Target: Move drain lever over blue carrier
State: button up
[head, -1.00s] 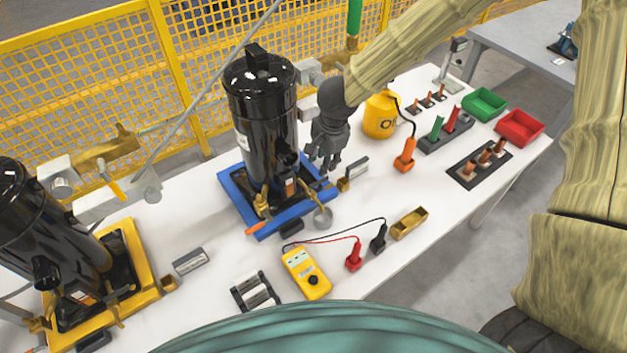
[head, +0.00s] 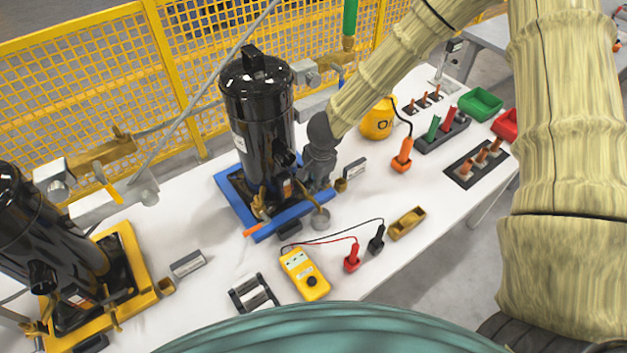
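A black compressor (head: 258,120) stands upright on the blue carrier (head: 228,200) at the middle left of the table. Brass fittings (head: 262,205) sit at its foot, and an orange-tipped lever (head: 252,231) lies at the carrier's front left edge. I cannot tell for sure which is the drain lever. My gripper (head: 316,180) points down at the carrier's right side, close beside the compressor. Its fingers are small and dark, and their gap and any contact are unclear.
A second black compressor sits on a yellow carrier (head: 140,262) at left. A yellow meter (head: 304,275) with red and black probes lies in front. Tool holders, a yellow container (head: 377,122) and a green bin (head: 480,104) stand at right. A yellow mesh fence runs behind.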

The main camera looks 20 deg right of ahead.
jog(key=shift+f, duration=0.4)
grip_shut()
jog(key=shift+m, duration=0.3)
jog(key=shift+s+a+m+h+b, duration=0.15)
jog(key=shift+m+h+b, duration=0.1)
jog(key=shift+m, duration=0.9)
jog(key=shift+s+m+h+b, duration=0.2)
jog(key=shift+m+h, duration=0.1)
jog(key=shift+m, duration=0.9)
jog(key=shift+s+a+m+h+b, duration=0.15)
jog(key=shift+m+h, duration=0.1)
jog(key=shift+m, duration=0.9)
jog(key=shift+d, duration=0.1)
